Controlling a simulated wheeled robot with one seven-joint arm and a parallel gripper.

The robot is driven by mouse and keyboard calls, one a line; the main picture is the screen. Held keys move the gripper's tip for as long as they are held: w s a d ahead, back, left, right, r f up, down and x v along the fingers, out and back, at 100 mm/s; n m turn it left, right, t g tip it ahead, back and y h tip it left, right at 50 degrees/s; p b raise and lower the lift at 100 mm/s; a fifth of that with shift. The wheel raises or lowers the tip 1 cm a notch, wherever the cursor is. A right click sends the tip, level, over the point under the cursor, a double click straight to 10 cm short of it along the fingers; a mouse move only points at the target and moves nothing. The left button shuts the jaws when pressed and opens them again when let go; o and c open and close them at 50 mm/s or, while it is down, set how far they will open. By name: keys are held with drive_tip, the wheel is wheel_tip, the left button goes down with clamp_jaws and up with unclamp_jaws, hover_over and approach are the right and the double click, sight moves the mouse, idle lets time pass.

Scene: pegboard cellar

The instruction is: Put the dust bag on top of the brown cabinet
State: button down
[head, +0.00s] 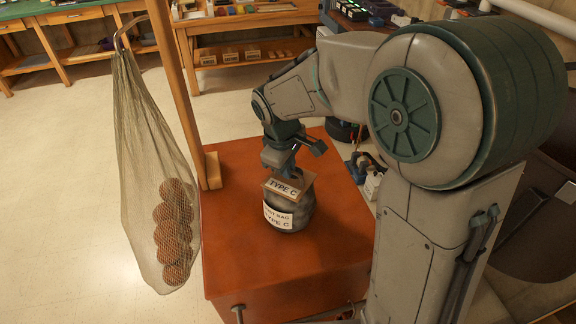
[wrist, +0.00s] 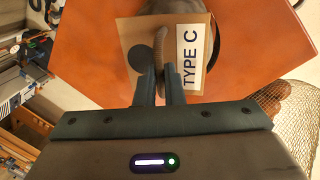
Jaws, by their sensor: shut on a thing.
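The dust bag (head: 291,213) is a grey, rounded bag with a white label and a cardboard collar marked TYPE C. In the head view it is upright over the middle of the top of the brown cabinet (head: 250,262), which looks orange-red. I cannot tell whether its base touches the top. My gripper (head: 281,171) points down from above and is shut on the bag at its collar. The wrist view shows my fingers (wrist: 164,88) together at the collar (wrist: 138,35), with the cabinet top (wrist: 95,60) beyond. The fingertips' exact contact is partly hidden.
A net bag of brown balls (head: 172,235) hangs at the cabinet's left beside a wooden post (head: 178,90). Wooden workbenches (head: 245,45) stand at the back. Floor (head: 60,200) is open at left.

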drive_tip(key=c, duration=1.5)
unclamp_jaws()
drive_tip(key=shift+c, duration=0.2)
wheel_tip(320, 180, up, 12)
drive_tip(key=s+a, duration=0.1)
drive_tip(key=s, duration=0.1)
drive_tip(key=s+d+f+m, duration=0.3)
drive_tip(key=s+d+m, duration=0.2)
drive_tip(key=s+d, duration=0.1)
drive_tip(key=s+d+f+m+t+y, duration=0.1)
drive_tip(key=s+d+f+m, duration=0.2)
drive_tip(key=s+d+m, duration=0.3)
drive_tip(key=s+d, duration=0.1)
drive_tip(key=s, duration=0.2)
drive_tip(key=shift+f+p, duration=0.25)
drive_tip(key=shift+p, duration=0.1)
